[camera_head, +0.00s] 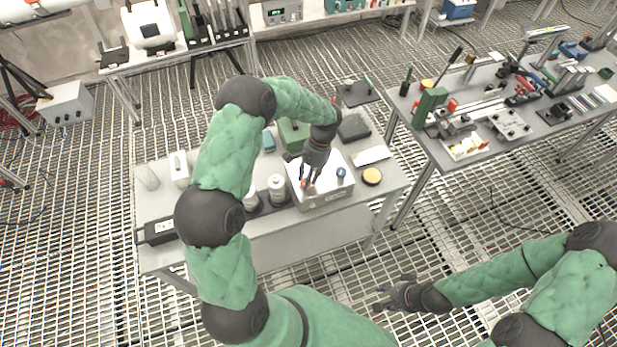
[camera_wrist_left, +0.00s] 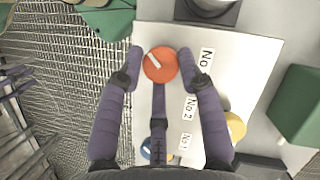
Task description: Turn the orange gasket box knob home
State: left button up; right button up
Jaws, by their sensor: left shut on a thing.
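The gasket box (camera_head: 324,199) is a white box on the near table, with a light top face (camera_wrist_left: 245,60) bearing several "No" labels. The orange knob (camera_wrist_left: 160,65) is round with a white pointer mark, which points to the upper left in the wrist view. It shows partly beneath the fingers in the head view (camera_head: 309,186). My left gripper (camera_head: 310,178) reaches down over the box, its fingers (camera_wrist_left: 160,68) closed around the knob's sides. A blue knob (camera_head: 341,173) stands beside it on the same box. My right gripper (camera_head: 393,294) is empty, fingers spread, over the grating.
A green box (camera_head: 293,134) and a dark block (camera_head: 353,127) are behind. A cluttered workbench (camera_head: 450,171) stands to the right. Grating floor between is clear.

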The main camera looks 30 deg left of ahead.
pick_arm(q)
jog(key=shift+s+a, duration=0.1)
jog(key=shift+s, duration=0.1)
jog(key=o, duration=1)
jog(key=shift+o, duration=0.5)
jog(key=shift+a, duration=0.1)
jog(key=shift+w+r, duration=0.15)
jog(key=v, duration=1.1)
jog(key=shift+r, duration=0.35)
